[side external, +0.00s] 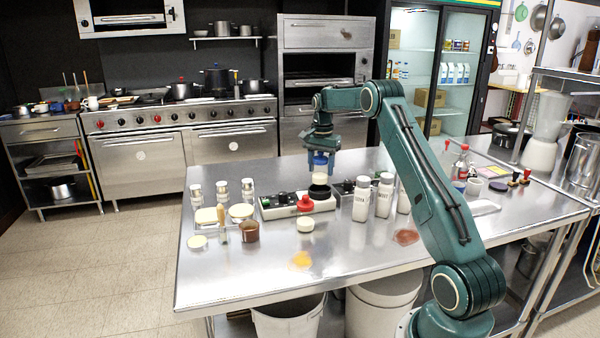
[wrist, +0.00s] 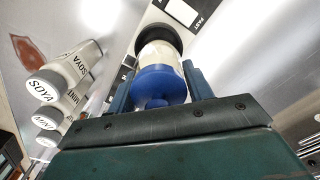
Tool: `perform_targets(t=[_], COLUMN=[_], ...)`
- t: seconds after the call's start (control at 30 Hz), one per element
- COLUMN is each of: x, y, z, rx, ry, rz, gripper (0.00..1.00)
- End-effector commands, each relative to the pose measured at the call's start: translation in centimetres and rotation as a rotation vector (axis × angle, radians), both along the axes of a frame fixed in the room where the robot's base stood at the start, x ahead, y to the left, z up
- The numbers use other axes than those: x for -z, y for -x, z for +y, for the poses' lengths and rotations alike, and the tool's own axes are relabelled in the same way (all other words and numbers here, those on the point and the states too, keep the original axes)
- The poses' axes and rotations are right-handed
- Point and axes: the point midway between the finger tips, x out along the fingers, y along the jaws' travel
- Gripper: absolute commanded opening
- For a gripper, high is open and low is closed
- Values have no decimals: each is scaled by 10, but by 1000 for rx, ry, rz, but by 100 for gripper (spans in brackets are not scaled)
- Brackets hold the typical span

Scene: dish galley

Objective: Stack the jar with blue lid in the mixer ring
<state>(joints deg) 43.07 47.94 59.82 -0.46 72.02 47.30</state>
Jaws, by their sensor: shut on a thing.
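The jar with blue lid (wrist: 158,84) is held between the two fingers of my gripper (wrist: 158,72). Its pale body points down, and its blue lid is toward my wrist. In the side external view the jar (side external: 319,178) looks upright below my gripper (side external: 320,160). The black mixer ring (side external: 319,192) is directly under it on the white mixer base (side external: 282,211). In the wrist view the ring (wrist: 163,32) shows around the jar's far end. I cannot tell whether the jar's bottom is inside the ring or just above it.
White shaker bottles labelled SOYA (side external: 361,200) and MINT (side external: 384,197) stand close on the right. Several jars stand at left. The front of the steel table (side external: 240,275) is mostly clear.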

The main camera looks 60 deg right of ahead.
Motion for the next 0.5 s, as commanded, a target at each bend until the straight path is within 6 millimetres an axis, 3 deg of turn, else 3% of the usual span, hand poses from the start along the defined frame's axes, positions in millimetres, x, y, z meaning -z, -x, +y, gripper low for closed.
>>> perform_targets(t=[0.23, 0.5], x=[28, 32], y=[0, 0], z=[0, 0], rx=[0, 0], ry=[0, 1], rz=[1, -1], gripper=[19, 19])
